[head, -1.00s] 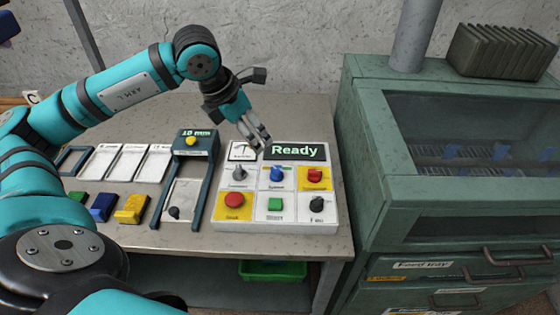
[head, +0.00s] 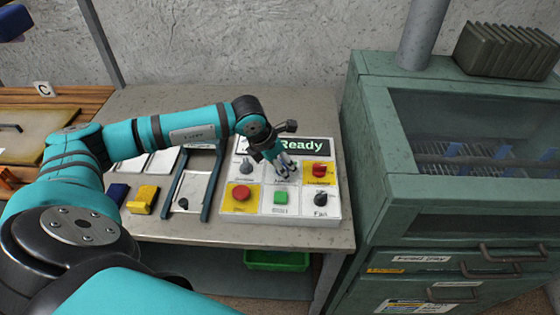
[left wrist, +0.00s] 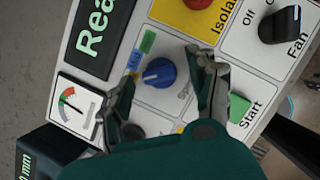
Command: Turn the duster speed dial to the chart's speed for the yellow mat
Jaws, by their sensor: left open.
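The control panel (head: 232,212) lies on the table. Its blue dial (left wrist: 158,72) has a white pointer mark, with blue and green labels beside it and a partly hidden label starting "Sp". My left gripper (head: 284,168) is over the panel's upper middle and mostly hides the dial in the head view. In the left wrist view, the open left gripper (left wrist: 166,82) has one finger on each side of the dial; I cannot tell whether they touch it. The screen (head: 304,145) reads "Ready". I see no readable speed chart. My right gripper is not in view.
A red Isolate knob (head: 319,170), grey knob (head: 246,166), red button (head: 241,193), green Start button (head: 281,197) and black Fan knob (head: 320,199) surround the dial. A yellow block (head: 144,198) lies left of the panel. A green cabinet (head: 368,145) stands at right.

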